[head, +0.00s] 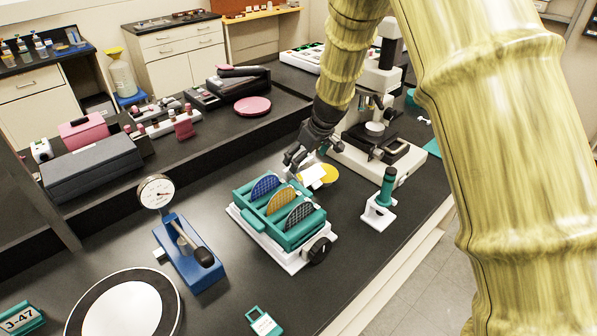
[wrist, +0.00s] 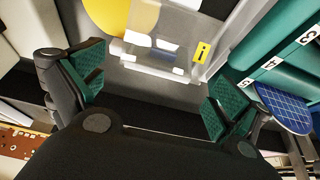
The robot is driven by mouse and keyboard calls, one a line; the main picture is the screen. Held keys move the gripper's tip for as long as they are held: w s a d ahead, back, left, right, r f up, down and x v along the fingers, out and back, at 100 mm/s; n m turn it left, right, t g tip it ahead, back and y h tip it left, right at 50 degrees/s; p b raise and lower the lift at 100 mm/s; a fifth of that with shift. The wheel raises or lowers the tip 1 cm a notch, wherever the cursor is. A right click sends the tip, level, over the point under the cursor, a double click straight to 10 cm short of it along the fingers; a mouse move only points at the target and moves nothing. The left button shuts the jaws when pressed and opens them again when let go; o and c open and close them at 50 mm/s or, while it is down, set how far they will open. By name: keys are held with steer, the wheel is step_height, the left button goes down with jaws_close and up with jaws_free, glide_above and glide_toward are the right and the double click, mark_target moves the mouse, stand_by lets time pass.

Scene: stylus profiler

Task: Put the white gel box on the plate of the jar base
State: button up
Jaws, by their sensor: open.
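A clear, whitish box (wrist: 155,58), which looks like the white gel box, lies ahead of my gripper (wrist: 155,90) in the wrist view, with pale pieces inside. My gripper is open, its green-padded fingers apart on either side, and nothing is between them. In the head view my gripper (head: 298,160) is low behind the teal wafer rack, close to a small white item (head: 312,176) that seems to be the same box. A round pale plate with a black rim (head: 125,308), probably the jar base, lies at the lower left.
The teal rack (head: 290,232) with upright discs stands right beside my gripper. A yellow disc (head: 327,174) lies by the box. A microscope (head: 378,130), a teal post on a white base (head: 380,205) and a blue dial gauge stand (head: 188,255) are nearby.

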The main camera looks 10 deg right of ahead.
mark_target(302, 163)
steer(key=shift+p+x, duration=1.15)
steer(key=shift+x, duration=1.45)
steer(key=shift+s+a, duration=0.1)
steer(key=shift+s, duration=0.05)
steer(key=c, duration=0.9)
steer(key=shift+r, duration=0.1)
steer(key=shift+c, duration=0.2)
